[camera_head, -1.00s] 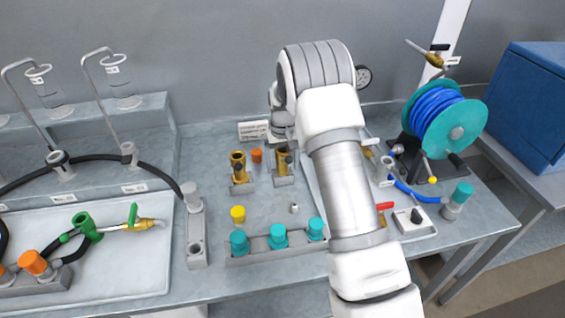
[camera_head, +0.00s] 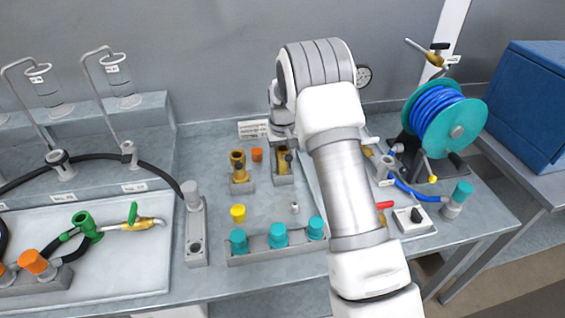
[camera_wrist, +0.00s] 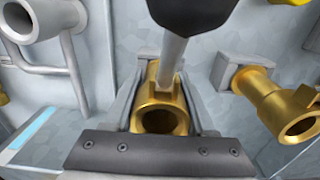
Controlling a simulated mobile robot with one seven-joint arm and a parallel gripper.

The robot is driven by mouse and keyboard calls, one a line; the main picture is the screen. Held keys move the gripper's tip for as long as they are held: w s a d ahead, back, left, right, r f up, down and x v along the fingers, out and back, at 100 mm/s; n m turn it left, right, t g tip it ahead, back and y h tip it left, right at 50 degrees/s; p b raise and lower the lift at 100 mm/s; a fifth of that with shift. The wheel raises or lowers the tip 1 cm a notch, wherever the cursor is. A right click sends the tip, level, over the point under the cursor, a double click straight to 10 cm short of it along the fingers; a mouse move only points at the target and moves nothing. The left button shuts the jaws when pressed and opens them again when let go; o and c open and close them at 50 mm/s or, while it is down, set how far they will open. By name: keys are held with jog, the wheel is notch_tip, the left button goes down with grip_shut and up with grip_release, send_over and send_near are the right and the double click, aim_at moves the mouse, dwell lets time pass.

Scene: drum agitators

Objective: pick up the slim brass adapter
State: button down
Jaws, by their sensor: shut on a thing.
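In the wrist view a brass adapter (camera_wrist: 159,119) with an open round mouth sits between the two fingers of my gripper (camera_wrist: 164,82), which is shut on it. In the head view this adapter (camera_head: 282,162) stands upright at its grey holder, beside my arm, partly covered. A second brass adapter (camera_head: 238,166) stands in its own grey holder to the left; in the wrist view it (camera_wrist: 285,108) is on the right, apart from my gripper. I cannot tell clearly which is slimmer. A dark rounded piece with a grey rod (camera_wrist: 185,35) hides part of the held adapter.
An orange cap (camera_head: 257,155) stands between the holders. In front are a yellow cap (camera_head: 238,213), a small grey piece (camera_head: 294,208) and a rack of teal caps (camera_head: 278,236). A hose reel (camera_head: 445,110) stands at right. A grey tube fitting (camera_wrist: 35,18) is near in the wrist view.

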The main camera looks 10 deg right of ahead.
aim_at(284, 152)
jog(key=r, duration=0.4)
jog(key=shift+s+d+r, duration=0.1)
jog(key=shift+s+r, duration=0.1)
jog(key=shift+s, duration=0.1)
jog(key=s+d+r, duration=0.1)
jog(key=s+r, duration=0.2)
jog(key=s, duration=0.2)
jog(key=s+d+r+b, duration=0.1)
jog(key=s+r, duration=0.2)
jog(key=s, duration=0.3)
jog(key=shift+r, duration=0.2)
